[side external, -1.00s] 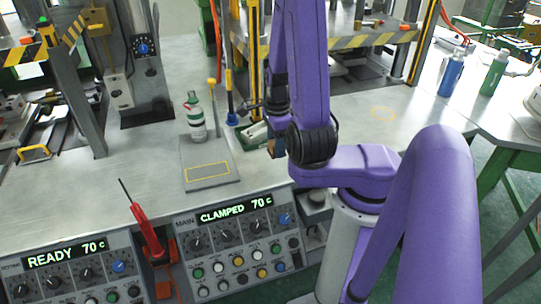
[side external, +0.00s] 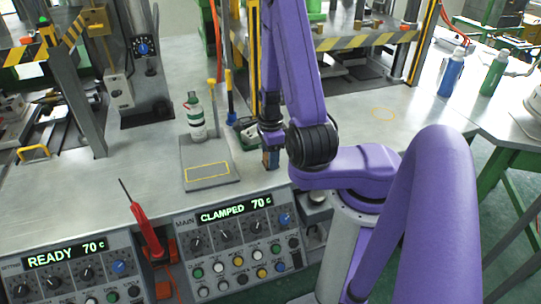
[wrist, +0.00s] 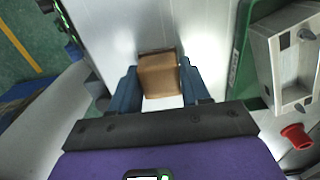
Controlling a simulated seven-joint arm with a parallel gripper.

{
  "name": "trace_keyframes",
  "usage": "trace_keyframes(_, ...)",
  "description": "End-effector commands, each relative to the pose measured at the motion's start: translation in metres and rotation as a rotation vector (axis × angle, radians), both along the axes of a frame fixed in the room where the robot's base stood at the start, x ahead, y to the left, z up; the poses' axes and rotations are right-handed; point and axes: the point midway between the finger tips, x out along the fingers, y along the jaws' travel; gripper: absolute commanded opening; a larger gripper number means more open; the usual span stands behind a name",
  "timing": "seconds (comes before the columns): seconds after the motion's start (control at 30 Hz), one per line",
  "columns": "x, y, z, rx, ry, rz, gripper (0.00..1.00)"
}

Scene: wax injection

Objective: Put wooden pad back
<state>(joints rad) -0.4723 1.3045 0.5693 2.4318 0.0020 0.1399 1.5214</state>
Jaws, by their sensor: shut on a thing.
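The wooden pad (wrist: 158,76) is a brown block in the wrist view, held between the two blue fingers of my gripper (wrist: 160,88). In the side external view, a small part of the wooden pad (side external: 271,159) shows below my gripper (side external: 270,148), low over the steel bench right of the grey plate. I cannot tell whether the pad touches the bench. My gripper is shut on it. My arm hides part of this area in the side external view.
The grey plate (side external: 208,184) has a yellow outline, and a white-green bottle (side external: 196,120) stands at its back. A green tray (wrist: 240,50) with a grey metal part (wrist: 291,66) lies close to my gripper. Control panels (side external: 237,245) line the front edge.

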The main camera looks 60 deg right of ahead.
Motion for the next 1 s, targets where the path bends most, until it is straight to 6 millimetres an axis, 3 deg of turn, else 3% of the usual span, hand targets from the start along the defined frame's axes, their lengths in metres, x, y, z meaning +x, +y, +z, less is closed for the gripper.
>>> trace_keyframes(0.27,0.000,0.000,-0.004,0.001,0.001,0.000,0.00)
trace_keyframes(0.3,0.000,0.000,-0.003,0.000,0.000,0.000,0.59)
trace_keyframes(0.33,0.000,0.000,-0.003,0.000,0.000,0.000,0.69)
trace_keyframes(0.37,0.000,0.000,-0.003,0.000,0.000,0.000,0.72)
trace_keyframes(0.77,0.000,0.000,0.002,-0.001,-0.001,0.000,0.72)
trace_keyframes(1.0,0.001,-0.001,0.026,-0.004,-0.004,0.001,0.72)
